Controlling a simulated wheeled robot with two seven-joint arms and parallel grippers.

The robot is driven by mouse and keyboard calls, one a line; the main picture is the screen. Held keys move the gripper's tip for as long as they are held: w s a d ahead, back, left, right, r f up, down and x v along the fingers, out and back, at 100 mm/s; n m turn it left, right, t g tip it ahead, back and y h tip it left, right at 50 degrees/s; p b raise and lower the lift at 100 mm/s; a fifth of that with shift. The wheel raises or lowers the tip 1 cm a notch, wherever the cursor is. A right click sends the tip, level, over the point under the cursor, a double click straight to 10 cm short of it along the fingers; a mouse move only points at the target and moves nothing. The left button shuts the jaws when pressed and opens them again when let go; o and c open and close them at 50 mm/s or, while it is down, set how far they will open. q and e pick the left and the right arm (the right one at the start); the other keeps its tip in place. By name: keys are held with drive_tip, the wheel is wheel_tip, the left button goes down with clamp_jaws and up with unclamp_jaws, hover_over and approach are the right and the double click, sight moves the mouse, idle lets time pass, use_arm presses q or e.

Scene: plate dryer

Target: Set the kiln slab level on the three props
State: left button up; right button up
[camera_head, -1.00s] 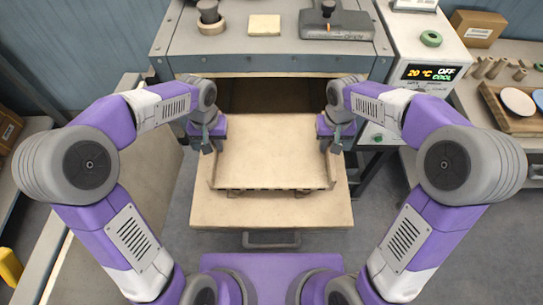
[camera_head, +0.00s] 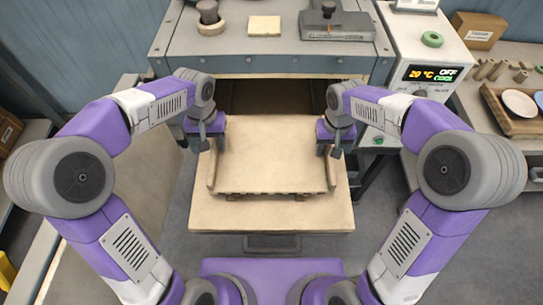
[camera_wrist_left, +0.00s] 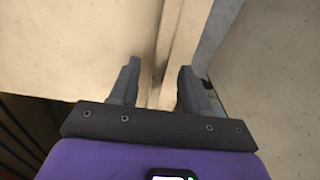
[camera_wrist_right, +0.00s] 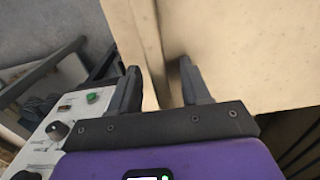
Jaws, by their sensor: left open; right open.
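The cream kiln slab (camera_head: 270,145) lies over the cream base (camera_head: 270,214) in front of the kiln opening. It looks roughly level; a narrow dark gap runs under its front edge. The three props cannot be made out beneath it. My left gripper (camera_head: 211,142) is open at the slab's left side, with a cream side edge between its fingers in the left wrist view (camera_wrist_left: 158,85). My right gripper (camera_head: 328,150) is open at the right side, its fingers astride a similar edge in the right wrist view (camera_wrist_right: 160,85). Finger contact cannot be told.
The dark kiln opening (camera_head: 270,96) is just behind the slab. The kiln top (camera_head: 235,50) holds small items. A control box (camera_head: 405,85) stands at right, near my right arm. A wooden tray (camera_head: 495,105) with dishes is further right. Floor in front is clear.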

drive_tip(key=shift+r, duration=0.2)
use_arm(q)
wheel_tip(320, 180, up, 9)
use_arm(e)
wheel_tip(320, 180, up, 12)
drive_tip(key=shift+f, duration=0.15)
use_arm(q)
drive_tip(key=shift+s, duration=0.1)
use_arm(e)
drive_tip(key=shift+s+f, duration=0.1)
idle(0.5)
